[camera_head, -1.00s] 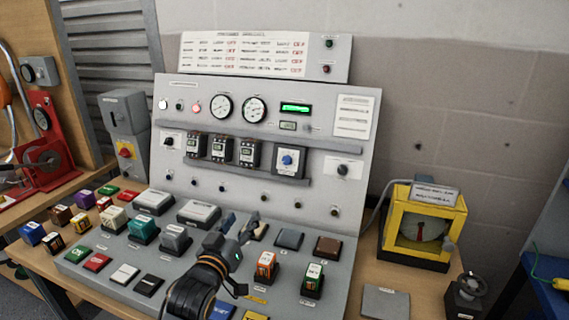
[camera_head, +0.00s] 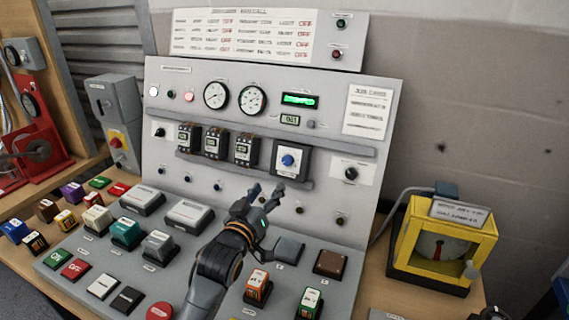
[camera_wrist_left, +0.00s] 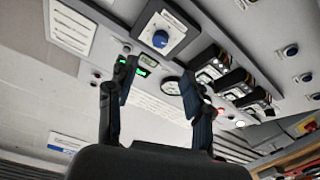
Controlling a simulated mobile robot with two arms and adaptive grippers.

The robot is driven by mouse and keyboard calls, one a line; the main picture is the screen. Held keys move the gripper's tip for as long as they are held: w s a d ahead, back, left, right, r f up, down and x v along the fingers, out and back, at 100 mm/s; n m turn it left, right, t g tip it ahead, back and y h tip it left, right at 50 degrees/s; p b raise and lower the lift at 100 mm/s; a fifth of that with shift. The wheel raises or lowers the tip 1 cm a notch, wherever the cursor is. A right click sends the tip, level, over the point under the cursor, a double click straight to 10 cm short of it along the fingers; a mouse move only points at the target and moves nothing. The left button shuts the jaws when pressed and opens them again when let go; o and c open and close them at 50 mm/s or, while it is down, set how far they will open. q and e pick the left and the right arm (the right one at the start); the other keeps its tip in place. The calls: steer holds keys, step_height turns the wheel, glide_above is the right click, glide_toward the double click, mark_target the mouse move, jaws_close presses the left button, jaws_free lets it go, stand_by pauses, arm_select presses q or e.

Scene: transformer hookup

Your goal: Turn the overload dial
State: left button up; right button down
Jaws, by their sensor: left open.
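The overload dial (camera_head: 288,160) is a blue knob on a white plate in a dark square frame, on the sloping panel (camera_head: 330,100) right of the row of small breakers. It also shows in the left wrist view (camera_wrist_left: 160,38), beyond the fingertips and between their lines. My left gripper (camera_head: 264,194) is open and empty, just below and slightly left of the dial, apart from it. In the left wrist view its two fingers (camera_wrist_left: 155,75) stand wide apart with nothing between them.
Dark breakers (camera_head: 214,143) sit left of the dial, and a black knob (camera_head: 351,173) sits to its right. Several coloured blocks (camera_head: 126,232) stand on the lower console. A yellow-framed device (camera_head: 443,243) stands at right.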

mark_target(286, 162)
arm_select(q)
steer(key=p+x, duration=0.1)
steer(key=x, duration=0.9)
steer(key=shift+w+d, duration=0.25)
steer(key=shift+w, duration=0.1)
steer(key=shift+w+d, duration=0.2)
steer(key=shift+w, duration=0.4)
arm_select(e)
steer(key=shift+w+a+r, duration=0.1)
steer(key=shift+a+r, duration=0.15)
steer(key=shift+r, duration=0.3)
arm_select(q)
jaws_close()
